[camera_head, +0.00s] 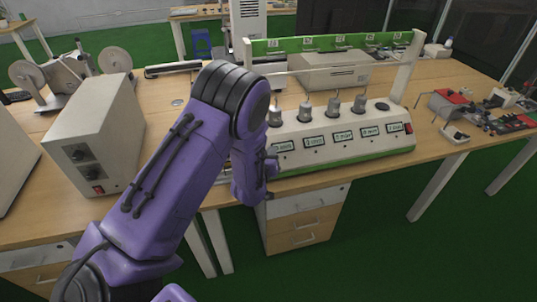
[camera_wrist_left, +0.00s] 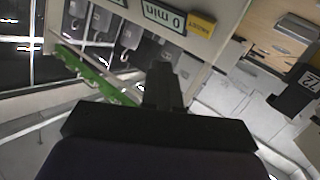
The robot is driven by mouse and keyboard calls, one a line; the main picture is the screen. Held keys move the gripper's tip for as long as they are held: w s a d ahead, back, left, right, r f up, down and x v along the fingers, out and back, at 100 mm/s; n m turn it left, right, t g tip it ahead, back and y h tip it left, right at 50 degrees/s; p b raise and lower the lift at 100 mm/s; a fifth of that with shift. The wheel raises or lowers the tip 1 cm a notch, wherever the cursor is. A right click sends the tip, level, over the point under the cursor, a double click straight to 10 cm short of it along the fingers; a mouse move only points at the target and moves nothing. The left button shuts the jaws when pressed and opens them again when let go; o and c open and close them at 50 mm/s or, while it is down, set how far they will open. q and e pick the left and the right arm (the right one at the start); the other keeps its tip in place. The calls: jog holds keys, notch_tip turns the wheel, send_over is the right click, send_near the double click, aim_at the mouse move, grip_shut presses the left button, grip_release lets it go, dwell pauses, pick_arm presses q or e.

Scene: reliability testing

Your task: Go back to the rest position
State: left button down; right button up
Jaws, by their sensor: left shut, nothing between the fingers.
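My left arm reaches in from the lower left, purple with black joint bands. My left gripper (camera_head: 272,162) is at the left end of the multi-station tester (camera_head: 345,152), in front of the table edge, and is partly hidden by my forearm. In the left wrist view its dark fingers (camera_wrist_left: 165,88) are together with nothing between them. The tester is white with a row of labelled displays, a green lower strip and several grey cylinders on top. Whether the gripper touches the tester I cannot tell. My right gripper is not in view.
A beige box instrument (camera_head: 93,135) stands left of my arm on the wooden table (camera_head: 160,115). A rail with a green strip (camera_head: 330,42) rises behind the tester. Red and dark small parts (camera_head: 480,112) lie at right. Drawers (camera_head: 303,222) are below the table; green floor is free at lower right.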

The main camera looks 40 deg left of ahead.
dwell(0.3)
pick_arm(q)
jog(key=s+d+f+g+b, duration=0.1)
jog(key=s+f+g, duration=0.3)
jog(key=s+f, duration=0.4)
jog(key=s+d+f+g+b, duration=0.1)
jog(key=s+d+f+g, duration=0.2)
jog(key=s+f, duration=0.5)
jog(key=s+d+f+g+b, duration=0.1)
jog(key=s+f+g, duration=0.3)
jog(key=s, duration=1.6)
notch_tip(320, 180, down, 4)
jog(key=shift+s+d+f+n+g+h, duration=0.1)
jog(key=shift+s+d+n+g+h, duration=0.25)
jog(key=shift+d, duration=0.3)
